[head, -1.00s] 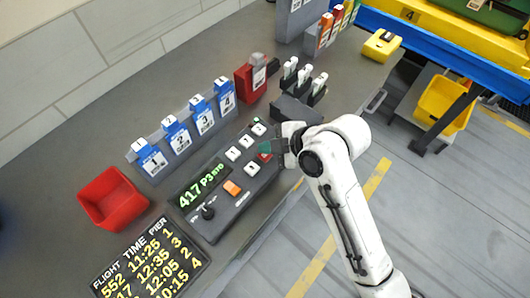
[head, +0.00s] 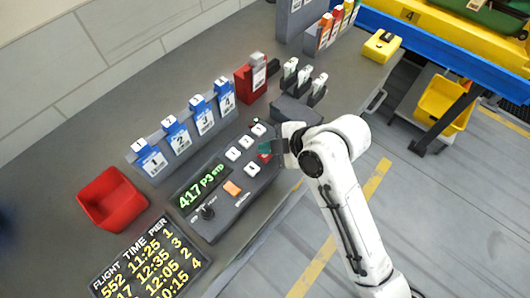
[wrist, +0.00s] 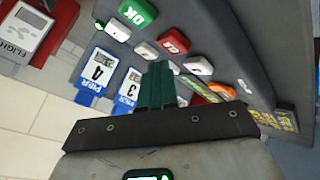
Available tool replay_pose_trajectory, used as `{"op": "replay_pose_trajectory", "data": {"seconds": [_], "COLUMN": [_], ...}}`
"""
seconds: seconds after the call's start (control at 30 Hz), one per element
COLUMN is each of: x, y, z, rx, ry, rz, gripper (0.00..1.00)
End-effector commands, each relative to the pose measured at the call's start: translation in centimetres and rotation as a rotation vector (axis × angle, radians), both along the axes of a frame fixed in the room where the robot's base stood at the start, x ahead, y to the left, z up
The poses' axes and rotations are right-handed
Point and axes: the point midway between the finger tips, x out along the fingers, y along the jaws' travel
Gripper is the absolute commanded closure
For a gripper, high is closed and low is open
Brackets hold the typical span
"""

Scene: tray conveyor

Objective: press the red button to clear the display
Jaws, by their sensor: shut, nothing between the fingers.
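The red button (head: 264,157) sits near the right end of the grey control panel (head: 222,212). It is partly covered by my gripper in the head view. In the wrist view the red button (wrist: 174,40) shows just beyond my fingertips. The fingers also show in the wrist view (wrist: 157,72). I cannot tell whether they touch the button.
White buttons (head: 232,154) and an orange button (head: 232,188) are close by on the panel. A green OK button (wrist: 137,12) lies beyond the red one. Blue numbered tags (head: 178,138) stand behind. A red bin (head: 112,198) and flight board (head: 150,262) are at left.

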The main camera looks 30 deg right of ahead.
Motion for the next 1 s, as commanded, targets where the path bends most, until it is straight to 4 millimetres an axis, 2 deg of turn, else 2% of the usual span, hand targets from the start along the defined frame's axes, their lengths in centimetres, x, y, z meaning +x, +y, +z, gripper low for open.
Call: {"op": "replay_pose_trajectory", "data": {"seconds": [0.57, 1.0], "x": [0.00, -0.01], "y": [0.00, 0.01], "z": [-0.03, -0.84], "rx": [0.000, 0.000], "ry": [0.000, 0.000], "rz": [0.000, 0.000], "gripper": [1.00, 1.00]}}
